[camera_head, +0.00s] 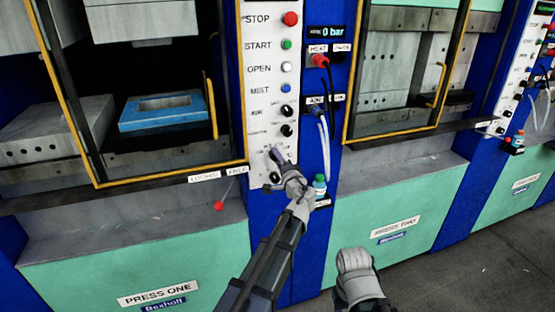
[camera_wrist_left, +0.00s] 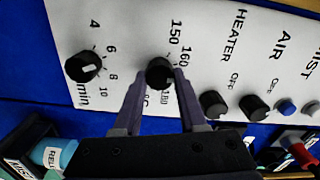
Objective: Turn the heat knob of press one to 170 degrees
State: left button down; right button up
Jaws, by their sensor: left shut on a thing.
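The heat knob (camera_wrist_left: 160,72) of press one is a round black knob on the white panel, with printed marks including 150, 160 and 180. My left gripper (camera_wrist_left: 160,84) is shut on this knob, one finger on each side of it. In the head view my left gripper (camera_head: 281,160) reaches the lower part of press one's control panel (camera_head: 259,90) and hides the heat knob. The knob's exact pointer setting is hard to read. My right arm's grey end (camera_head: 355,265) shows at the bottom of the head view, away from the panel; its fingers cannot be made out.
The minute knob (camera_wrist_left: 82,67) sits beside the heat knob, and the heater switch (camera_wrist_left: 213,104) and air switch (camera_wrist_left: 255,108) on its other side. A small bottle (camera_head: 320,184) stands close to my left gripper. A red-tipped lever (camera_head: 219,206) sticks out below press one's door.

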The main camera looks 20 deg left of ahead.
pick_arm(q)
jog(key=m, duration=0.4)
jog(key=shift+f+m, duration=0.1)
jog(key=shift+m, duration=0.6)
jog(key=shift+c, duration=2.3)
grip_release()
jog(key=v, duration=0.7)
jog(key=shift+s+d, duration=0.25)
jog(key=shift+s, duration=0.1)
